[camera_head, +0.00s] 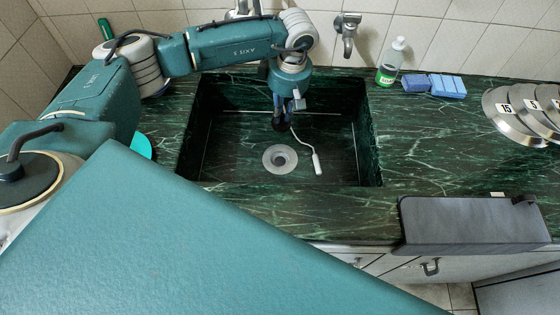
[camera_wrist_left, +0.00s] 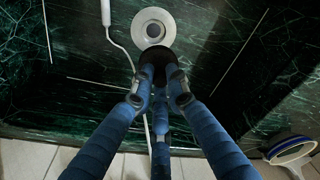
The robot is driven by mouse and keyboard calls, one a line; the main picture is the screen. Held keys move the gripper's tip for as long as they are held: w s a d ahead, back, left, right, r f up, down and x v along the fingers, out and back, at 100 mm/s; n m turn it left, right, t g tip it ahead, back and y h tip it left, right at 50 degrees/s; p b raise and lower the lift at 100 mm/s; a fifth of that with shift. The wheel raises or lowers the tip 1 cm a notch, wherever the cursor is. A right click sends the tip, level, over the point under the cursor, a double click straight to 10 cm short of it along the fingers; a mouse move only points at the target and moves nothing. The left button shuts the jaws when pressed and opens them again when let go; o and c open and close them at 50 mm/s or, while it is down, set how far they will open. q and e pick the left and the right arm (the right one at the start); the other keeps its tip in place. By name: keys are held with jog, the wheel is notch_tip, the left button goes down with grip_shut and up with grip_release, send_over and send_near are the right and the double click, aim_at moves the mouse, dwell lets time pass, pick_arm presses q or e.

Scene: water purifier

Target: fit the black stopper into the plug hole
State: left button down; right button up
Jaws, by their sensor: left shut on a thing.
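The black stopper (camera_head: 281,121) is in my left gripper (camera_head: 288,108), above the sink floor. In the left wrist view, the fingers (camera_wrist_left: 156,82) close around the dark stopper (camera_wrist_left: 157,56). The plug hole (camera_head: 280,159) is a light metal ring with a dark centre in the sink floor. It also shows in the left wrist view (camera_wrist_left: 153,29), just beyond the stopper, which overlaps the ring's lower edge there. The stopper looks apart from the hole; the exact gap is hard to tell. My right gripper is not in view.
The dark green marble sink (camera_head: 230,172) has walls around the gripper. A white hose with a handle (camera_head: 317,164) lies right of the hole. A faucet (camera_head: 346,36), soap bottle (camera_head: 390,64), blue sponges (camera_head: 447,86) and numbered metal plates (camera_head: 511,114) stand around the sink.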

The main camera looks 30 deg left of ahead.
aim_at(281, 121)
pick_arm(q)
jog(key=shift+n, duration=0.3)
jog(key=f, duration=0.4)
jog(key=shift+a+f+p, duration=0.1)
jog(key=shift+a+p, duration=0.15)
jog(key=shift+p, duration=0.15)
notch_tip(281, 121, down, 16)
jog(key=shift+w+f+p, duration=0.1)
jog(key=shift+f+p, duration=0.15)
jog(key=shift+p, duration=0.1)
jog(key=shift+f, duration=0.1)
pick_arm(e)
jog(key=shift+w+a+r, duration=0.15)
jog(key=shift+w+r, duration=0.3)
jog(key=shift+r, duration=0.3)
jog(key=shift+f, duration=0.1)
pick_arm(q)
jog(key=shift+f, duration=0.2)
jog(key=c, duration=1.7)
grip_release()
jog(key=shift+r, duration=0.1)
